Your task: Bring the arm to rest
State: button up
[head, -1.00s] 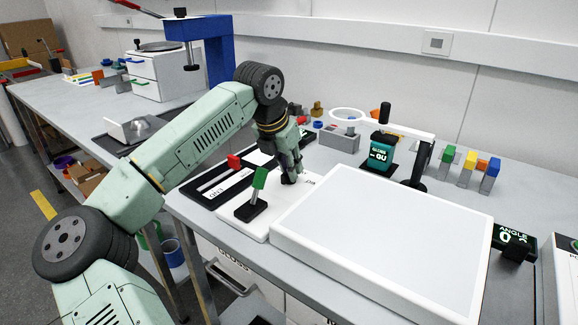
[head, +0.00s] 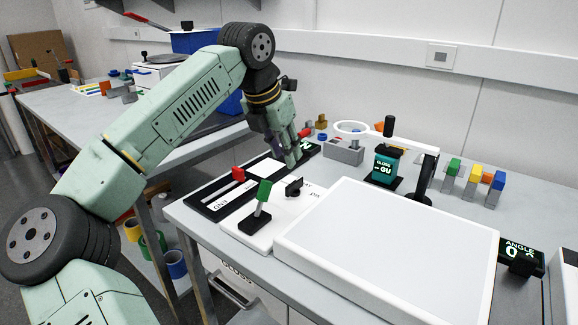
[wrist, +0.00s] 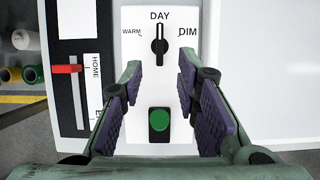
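My gripper (head: 297,156) hangs above the back of the white control panel (head: 290,218) in the head view. In the wrist view its purple-padded fingers (wrist: 159,66) are spread with nothing between them. The panel's black knob (head: 294,187) stands clear of the fingers; in the wrist view the knob (wrist: 159,46) points up at DAY, between WARM and DIM. The green-tipped lever (head: 263,192) stands at the panel's front; its green cap (wrist: 158,120) also shows between the finger bases. My arm is bent, reaching over the bench from the left.
A large white light plate (head: 390,250) lies right of the panel. A black slider track with a red handle (head: 238,174) lies left. A ring magnifier (head: 352,128), a teal gloss meter (head: 385,164) and colored blocks (head: 473,178) stand behind. An angle display (head: 521,257) is at right.

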jog(key=shift+v, duration=1.1)
